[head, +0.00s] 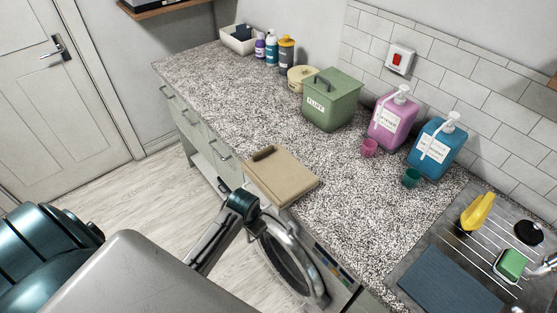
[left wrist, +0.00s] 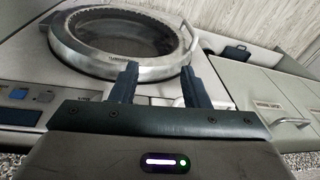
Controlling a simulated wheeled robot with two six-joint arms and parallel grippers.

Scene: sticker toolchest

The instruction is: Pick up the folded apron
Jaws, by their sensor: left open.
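The folded apron (head: 282,177) is a flat tan bundle with a darker rolled strip along its far left end. It lies on the speckled counter at the front edge, near the middle of the head view. My left gripper (head: 244,203) is at the counter's front edge, just left of and nearer than the apron, and appears apart from it. In the left wrist view my left gripper (left wrist: 159,84) has its two dark fingers spread with nothing between them. The apron cannot be made out in that view. My right gripper is in neither view.
A washing machine door (head: 285,262) is below the counter; its ring (left wrist: 125,35) fills the wrist view's top. A green lidded bin (head: 332,103), pink bottle (head: 390,122) and blue bottle (head: 436,150) stand behind. The sink drainer (head: 490,240) is right. Counter (head: 215,88) beyond the apron is clear.

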